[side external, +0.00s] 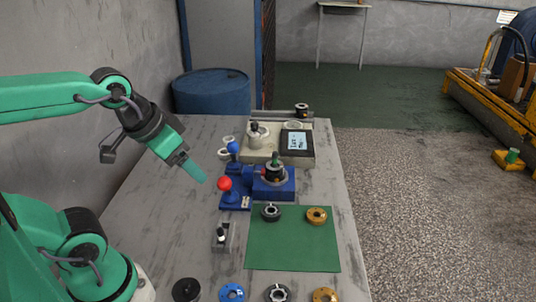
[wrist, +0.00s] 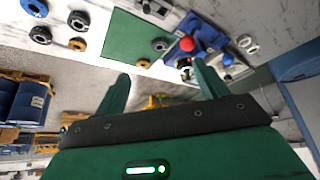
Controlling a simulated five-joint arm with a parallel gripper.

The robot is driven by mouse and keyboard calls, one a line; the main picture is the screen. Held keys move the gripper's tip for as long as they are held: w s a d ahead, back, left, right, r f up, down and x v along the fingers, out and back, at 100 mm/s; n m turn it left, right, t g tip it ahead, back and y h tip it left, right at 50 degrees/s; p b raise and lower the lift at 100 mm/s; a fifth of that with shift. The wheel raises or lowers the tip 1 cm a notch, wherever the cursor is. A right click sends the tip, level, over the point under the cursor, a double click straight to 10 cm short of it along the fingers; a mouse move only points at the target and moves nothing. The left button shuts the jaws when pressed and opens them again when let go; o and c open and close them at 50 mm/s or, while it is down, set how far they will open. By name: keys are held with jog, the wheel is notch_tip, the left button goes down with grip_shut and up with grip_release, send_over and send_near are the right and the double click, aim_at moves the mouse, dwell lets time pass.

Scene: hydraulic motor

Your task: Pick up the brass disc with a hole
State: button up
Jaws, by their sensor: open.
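One brass disc with a dark central hole (side external: 316,215) lies flat on the right part of the green mat (side external: 290,255). It also shows at the mat's edge in the wrist view (wrist: 143,63). A second brass disc (side external: 325,295) is partly cut off at the front of the table; the wrist view shows it too (wrist: 77,44). My gripper (side external: 194,171) is above the table's left side, up and left of the mat, clear of both discs. In the wrist view its two fingers (wrist: 162,75) are apart with nothing between them.
A dark ring (side external: 271,212) sits on the mat beside the brass disc. A black part (side external: 186,290), a blue disc (side external: 232,293) and a dark metal ring (side external: 277,293) line the front. A red-knobbed lever (side external: 225,184) and blue fixture (side external: 273,183) stand behind the mat.

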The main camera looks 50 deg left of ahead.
jog(key=shift+w, duration=0.1)
jog(key=w+d+f+m+g, duration=0.1)
jog(key=w+d+m+g, duration=0.25)
jog(key=w+m, duration=1.05)
jog(key=w+d+f+m+g, duration=0.1)
jog(key=w+d+f+m, duration=0.3)
jog(key=w+f, duration=0.3)
jog(key=w+d+f+m+g, duration=0.1)
jog(key=w+d+f+m, duration=0.2)
jog(key=w+f+m, duration=0.3)
notch_tip(320, 180, down, 2)
jog(key=shift+w+d+f+m, duration=0.25)
jog(key=shift+w+d+m, duration=0.15)
jog(key=shift+w, duration=0.8)
jog(key=shift+f, duration=1.3)
